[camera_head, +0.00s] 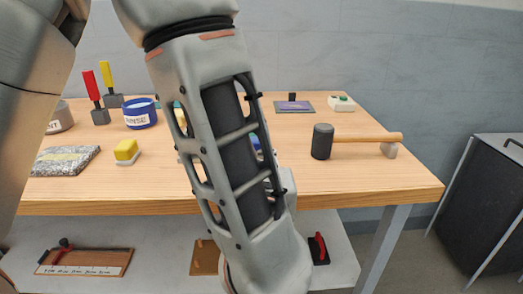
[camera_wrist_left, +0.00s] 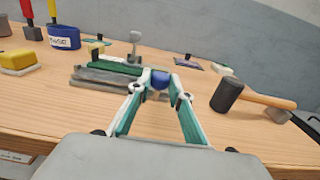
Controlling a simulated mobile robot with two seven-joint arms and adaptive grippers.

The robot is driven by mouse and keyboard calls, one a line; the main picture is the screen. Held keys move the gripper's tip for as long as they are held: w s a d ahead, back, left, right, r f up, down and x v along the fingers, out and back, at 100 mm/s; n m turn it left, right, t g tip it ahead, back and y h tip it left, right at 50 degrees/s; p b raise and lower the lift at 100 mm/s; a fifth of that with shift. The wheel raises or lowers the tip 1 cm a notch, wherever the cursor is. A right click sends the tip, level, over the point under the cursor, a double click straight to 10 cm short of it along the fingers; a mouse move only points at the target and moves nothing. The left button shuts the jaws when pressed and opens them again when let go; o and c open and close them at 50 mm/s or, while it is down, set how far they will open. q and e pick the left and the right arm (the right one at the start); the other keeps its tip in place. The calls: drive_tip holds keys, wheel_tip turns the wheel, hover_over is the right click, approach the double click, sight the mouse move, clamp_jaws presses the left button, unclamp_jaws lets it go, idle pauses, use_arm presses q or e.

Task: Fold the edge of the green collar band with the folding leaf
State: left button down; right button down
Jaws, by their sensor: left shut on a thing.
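In the left wrist view my left gripper (camera_wrist_left: 160,88) is shut on a small blue knob (camera_wrist_left: 159,77) at the near right end of a low grey fixture (camera_wrist_left: 95,79). The knob looks like the grip of the folding leaf, but the leaf itself cannot be made out. A green strip (camera_wrist_left: 117,67), which appears to be the collar band, lies along the fixture, left of my fingertips. Whether its edge is folded cannot be told. In the head view my left arm hides most of the fixture and its gripper. My right gripper is in neither view.
A black-headed mallet (camera_head: 323,142) lies right of the fixture. A purple-topped plate (camera_head: 294,106) lies at the back. The front right tabletop (camera_head: 365,175) is clear.

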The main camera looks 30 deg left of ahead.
use_arm(q)
drive_tip(key=shift+f, duration=0.1)
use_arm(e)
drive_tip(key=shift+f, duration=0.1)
use_arm(q)
drive_tip(key=c, duration=1.8)
unclamp_jaws()
drive_tip(key=shift+c, duration=0.2)
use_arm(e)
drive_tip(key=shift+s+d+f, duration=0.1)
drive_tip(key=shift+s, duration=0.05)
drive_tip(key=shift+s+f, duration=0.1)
